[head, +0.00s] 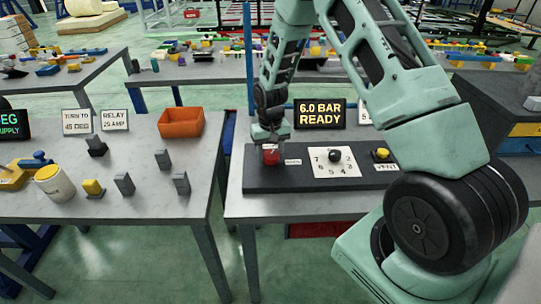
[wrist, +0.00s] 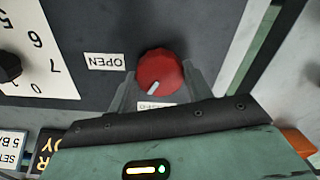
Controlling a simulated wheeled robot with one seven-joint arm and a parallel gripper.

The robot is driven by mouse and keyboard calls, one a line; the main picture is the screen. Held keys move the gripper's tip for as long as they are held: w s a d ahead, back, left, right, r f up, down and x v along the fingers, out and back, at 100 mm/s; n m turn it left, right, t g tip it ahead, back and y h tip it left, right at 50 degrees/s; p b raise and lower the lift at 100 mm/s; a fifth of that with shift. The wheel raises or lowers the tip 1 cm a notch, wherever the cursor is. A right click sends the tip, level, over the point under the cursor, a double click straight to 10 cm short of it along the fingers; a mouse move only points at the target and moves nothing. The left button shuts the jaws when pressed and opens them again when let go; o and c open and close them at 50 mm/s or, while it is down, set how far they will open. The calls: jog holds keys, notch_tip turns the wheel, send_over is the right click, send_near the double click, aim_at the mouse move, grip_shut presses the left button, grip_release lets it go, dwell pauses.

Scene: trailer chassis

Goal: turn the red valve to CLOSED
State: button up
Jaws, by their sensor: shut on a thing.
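The red valve (head: 270,156) is a round knob at the left end of the dark panel (head: 229,181). In the wrist view the valve (wrist: 160,66) has a white pointer line toward the lower left, near a partly hidden label (wrist: 155,105). An upside-down OPEN label (wrist: 105,62) lies left of the knob. My gripper (head: 269,146) reaches down over the valve from above. In the wrist view one finger of my gripper (wrist: 159,76) is on each side of the knob, shut on it. The hidden label's word cannot be read fully.
Right of the valve are a numbered white dial (head: 322,170) with a black knob and a yellow button (head: 382,154). A display (head: 320,113) reading 6.0 BAR READY stands behind. The left table (head: 130,207) holds an orange bin (head: 181,122) and several small parts.

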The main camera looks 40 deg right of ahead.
aim_at(271, 154)
jog(key=n, duration=0.5)
jog(key=shift+b, duration=0.4)
jog(key=shift+n, duration=0.4)
jog(key=o, duration=1)
notch_tip(271, 154, up, 17)
jog(key=b, duration=0.3)
jog(key=shift+r, duration=0.2)
